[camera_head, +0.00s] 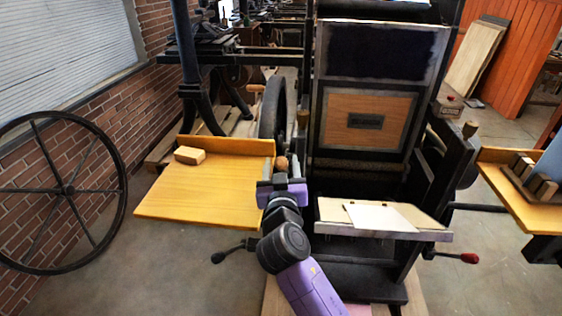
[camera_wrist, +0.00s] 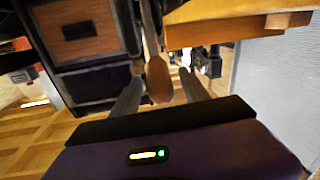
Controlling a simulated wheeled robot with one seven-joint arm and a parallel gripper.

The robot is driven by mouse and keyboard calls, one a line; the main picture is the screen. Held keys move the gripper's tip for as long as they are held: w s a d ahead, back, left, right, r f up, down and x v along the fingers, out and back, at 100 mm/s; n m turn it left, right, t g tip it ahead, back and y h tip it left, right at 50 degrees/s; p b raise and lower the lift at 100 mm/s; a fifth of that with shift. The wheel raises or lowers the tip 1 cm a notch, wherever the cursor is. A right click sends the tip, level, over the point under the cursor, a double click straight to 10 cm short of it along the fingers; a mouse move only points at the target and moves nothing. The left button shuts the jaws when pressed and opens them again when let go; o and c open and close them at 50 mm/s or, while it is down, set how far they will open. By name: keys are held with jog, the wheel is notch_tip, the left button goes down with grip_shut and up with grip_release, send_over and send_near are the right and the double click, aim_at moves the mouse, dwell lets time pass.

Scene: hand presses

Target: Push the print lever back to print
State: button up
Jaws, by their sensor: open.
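The print lever's rounded wooden handle (camera_head: 282,162) shows just beyond my gripper (camera_head: 282,181), left of the press (camera_head: 368,112). The lower part of the lever is hidden behind my gripper in the head view.
A yellow wooden shelf (camera_head: 200,200) with a small block (camera_head: 190,155) lies close left of my gripper. A feed board with white paper (camera_head: 380,217) is to the right.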

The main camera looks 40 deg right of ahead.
jog(key=shift+w+d, duration=0.25)
grip_shut()
dwell(1.4)
